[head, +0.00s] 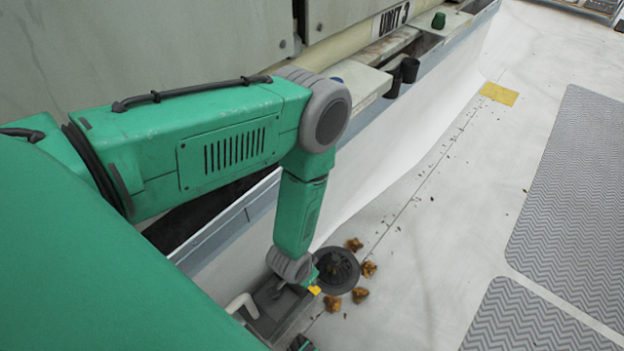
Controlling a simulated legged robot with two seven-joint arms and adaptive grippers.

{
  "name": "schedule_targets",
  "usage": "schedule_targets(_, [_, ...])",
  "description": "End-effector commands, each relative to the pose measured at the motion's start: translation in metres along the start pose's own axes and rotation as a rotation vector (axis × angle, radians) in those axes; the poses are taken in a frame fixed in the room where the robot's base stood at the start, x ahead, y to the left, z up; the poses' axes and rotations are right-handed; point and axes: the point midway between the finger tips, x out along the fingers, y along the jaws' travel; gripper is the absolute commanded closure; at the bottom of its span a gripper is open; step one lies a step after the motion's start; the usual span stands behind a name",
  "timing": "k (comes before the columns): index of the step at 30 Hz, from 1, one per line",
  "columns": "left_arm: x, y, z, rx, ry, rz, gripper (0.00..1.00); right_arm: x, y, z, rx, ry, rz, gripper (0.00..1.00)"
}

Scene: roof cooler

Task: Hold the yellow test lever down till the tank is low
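My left arm comes in from the left and bends down to a grey open box (260,325), which looks like the tank. The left gripper (276,293) is at the box, dark and small, and its fingers are hard to make out. A small yellow piece (315,289), perhaps the test lever, shows just right of my wrist; I cannot tell whether the gripper touches it. The water level in the box cannot be seen. My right gripper does not show clearly.
A dark round drain (337,269) lies right of the box, with several brown clumps (360,294) around it. A low parapet edge and the unit labelled UNIT 3 (391,18) stand behind. A yellow floor patch (499,93) and grey mats (575,200) lie right; pale floor between is mostly free.

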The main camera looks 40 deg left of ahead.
Motion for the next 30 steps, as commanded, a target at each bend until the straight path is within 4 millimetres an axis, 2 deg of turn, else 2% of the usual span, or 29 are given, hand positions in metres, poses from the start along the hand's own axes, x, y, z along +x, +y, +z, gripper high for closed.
schedule_targets(1, [0.013,0.001,0.001,0.001,0.000,-0.001,1.00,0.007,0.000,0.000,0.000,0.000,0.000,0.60])
schedule_targets(9, [0.072,0.001,0.002,0.002,0.000,-0.002,1.00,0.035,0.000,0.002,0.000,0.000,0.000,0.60])
schedule_targets(15, [0.106,0.001,0.007,0.001,-0.001,-0.001,1.00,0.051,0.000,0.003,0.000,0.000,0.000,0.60])
schedule_targets(21, [0.120,0.001,0.011,0.001,-0.001,0.000,1.00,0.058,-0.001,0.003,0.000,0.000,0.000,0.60])
schedule_targets(30, [0.122,0.001,0.011,0.002,0.000,-0.001,1.00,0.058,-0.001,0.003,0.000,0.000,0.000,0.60])
